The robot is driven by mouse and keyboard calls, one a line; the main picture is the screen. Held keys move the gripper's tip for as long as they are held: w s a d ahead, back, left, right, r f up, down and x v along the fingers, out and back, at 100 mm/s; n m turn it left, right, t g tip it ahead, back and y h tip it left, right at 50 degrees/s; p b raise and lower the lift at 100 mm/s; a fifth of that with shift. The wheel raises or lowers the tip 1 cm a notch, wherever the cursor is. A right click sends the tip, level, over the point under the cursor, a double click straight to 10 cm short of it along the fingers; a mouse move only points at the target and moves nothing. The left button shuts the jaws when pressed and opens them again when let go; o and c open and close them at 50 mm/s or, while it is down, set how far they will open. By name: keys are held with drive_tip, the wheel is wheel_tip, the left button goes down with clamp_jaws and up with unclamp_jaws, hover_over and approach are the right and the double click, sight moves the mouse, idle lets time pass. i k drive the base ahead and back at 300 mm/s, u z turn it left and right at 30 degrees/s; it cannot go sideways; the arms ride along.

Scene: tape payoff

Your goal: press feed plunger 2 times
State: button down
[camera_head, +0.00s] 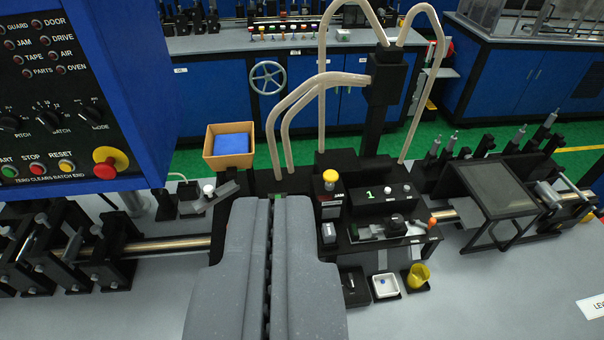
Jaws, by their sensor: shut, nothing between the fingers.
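The fingers hide part of the bench.
A blue control panel (60,100) with a red stop knob stands close at the left. Cream hoses (272,130) arch behind the plunger. A white dish (385,286) and yellow cup (418,276) sit below right. A dark framed screen (492,188) stands at the right.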

sight(331, 176)
drive_tip(key=u, duration=1.95)
drive_tip(key=k, duration=0.75)
drive_tip(key=z, duration=1.8)
drive_tip(key=i, duration=0.95)
